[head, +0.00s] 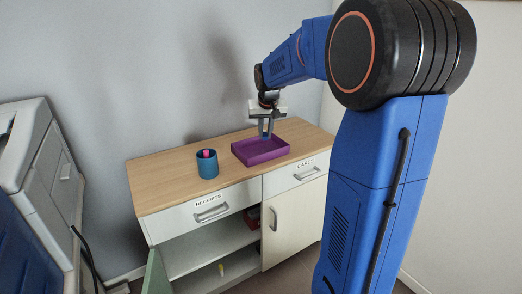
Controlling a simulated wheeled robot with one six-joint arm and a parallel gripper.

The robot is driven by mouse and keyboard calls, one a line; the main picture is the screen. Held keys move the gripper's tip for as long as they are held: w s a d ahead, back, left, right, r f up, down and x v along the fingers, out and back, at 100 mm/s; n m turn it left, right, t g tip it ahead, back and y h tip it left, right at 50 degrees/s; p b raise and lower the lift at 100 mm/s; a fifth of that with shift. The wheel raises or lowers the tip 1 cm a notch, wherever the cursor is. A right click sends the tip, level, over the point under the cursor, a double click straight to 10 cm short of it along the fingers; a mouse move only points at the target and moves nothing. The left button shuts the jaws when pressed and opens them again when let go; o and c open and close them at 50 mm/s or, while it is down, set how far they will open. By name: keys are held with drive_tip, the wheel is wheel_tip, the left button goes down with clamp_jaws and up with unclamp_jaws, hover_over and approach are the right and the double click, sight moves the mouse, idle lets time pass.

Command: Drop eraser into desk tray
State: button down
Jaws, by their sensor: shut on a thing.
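The desk tray (240,159) is a shallow purple tray on the wooden cabinet top, right of its middle. My gripper (265,135) points down over the tray, with its fingertips near the tray's far part. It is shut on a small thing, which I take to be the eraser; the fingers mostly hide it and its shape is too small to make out. I cannot tell how high the fingertips are above the tray floor.
A teal cup (207,166) with a pink thing (206,153) in it stands left of the tray. The cabinet top (160,178) is clear at the left. Below are the RECEIPTS drawer (195,212), the CARDS drawer (300,173) and an open compartment. A grey printer-like machine (30,150) stands far left.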

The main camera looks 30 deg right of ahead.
drive_tip(key=shift+f, duration=1.35)
drive_tip(key=c, duration=1.6)
unclamp_jaws()
drive_tip(key=v, duration=1.7)
drive_tip(key=shift+r, duration=0.2)
drive_tip(key=shift+s, duration=0.15)
drive_tip(key=s+a+f+n, duration=0.1)
drive_tip(key=s+a+f, duration=0.4)
drive_tip(key=s, duration=0.5)
drive_tip(key=s+a+f+n+y, duration=0.1)
drive_tip(key=s+a+f, duration=0.4)
drive_tip(key=s, duration=0.5)
drive_tip(key=s+a+f+n, duration=0.2)
drive_tip(key=s+a+f, duration=0.3)
drive_tip(key=s, duration=0.6)
wheel_tip(320, 180, down, 3)
drive_tip(key=shift+r+n+t+y, duration=0.1)
drive_tip(key=shift+n+t+y, duration=0.2)
drive_tip(key=shift+y, duration=0.1)
